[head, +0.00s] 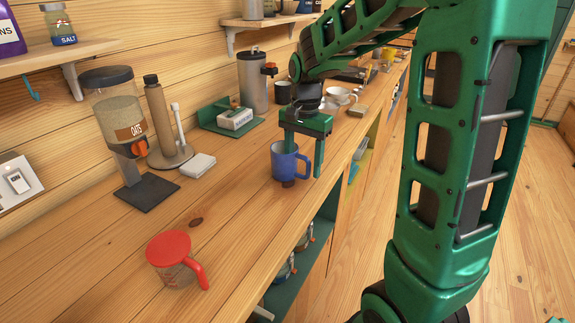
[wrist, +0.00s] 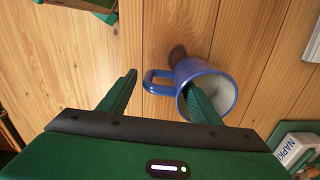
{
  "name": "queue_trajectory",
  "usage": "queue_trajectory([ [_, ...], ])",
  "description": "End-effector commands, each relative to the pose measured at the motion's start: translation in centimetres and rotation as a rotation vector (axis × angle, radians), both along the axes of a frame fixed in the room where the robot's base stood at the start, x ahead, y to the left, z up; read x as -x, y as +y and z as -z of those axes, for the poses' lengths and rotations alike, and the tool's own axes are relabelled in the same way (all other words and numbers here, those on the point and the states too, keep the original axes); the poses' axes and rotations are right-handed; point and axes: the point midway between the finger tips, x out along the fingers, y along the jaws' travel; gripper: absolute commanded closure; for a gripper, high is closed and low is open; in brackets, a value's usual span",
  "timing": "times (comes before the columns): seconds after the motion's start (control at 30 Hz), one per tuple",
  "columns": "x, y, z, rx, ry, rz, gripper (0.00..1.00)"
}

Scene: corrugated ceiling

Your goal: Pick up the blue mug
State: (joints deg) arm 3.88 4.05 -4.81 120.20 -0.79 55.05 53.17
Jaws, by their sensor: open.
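The blue mug (head: 285,162) stands upright on the wooden counter, with its handle toward the right in the head view. In the wrist view the mug (wrist: 183,72) shows its pale inside and its handle points left. My gripper (head: 304,165) is above and around the mug's right side. Its jaws are open. In the wrist view, my gripper (wrist: 160,92) has its right finger over the mug's opening and its left finger outside, beyond the handle. The mug's wall and handle lie between the fingers. Whether a finger touches the mug I cannot tell.
White cups (head: 341,96) stand farther back. The counter's right edge is close to the mug.

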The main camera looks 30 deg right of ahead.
Motion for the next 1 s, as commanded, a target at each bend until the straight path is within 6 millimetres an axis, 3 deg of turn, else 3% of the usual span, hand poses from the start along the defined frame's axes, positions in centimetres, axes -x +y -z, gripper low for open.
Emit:
queue_trajectory([
  [0.2, 0.1, 0.1, 2.5, 0.000, 0.001, 0.000, 0.42],
  [0.47, 0.1, 0.1, 2.7, 0.000, 0.000, 0.000, 0.42],
  [0.57, 0.1, 0.1, 2.7, 0.000, 0.000, 0.000, 0.62],
  [0.7, 0.1, 0.1, 2.7, 0.000, 0.001, 0.001, 0.95],
  [1.0, 0.1, 0.0, 2.7, 0.000, 0.000, 0.001, 0.98],
])
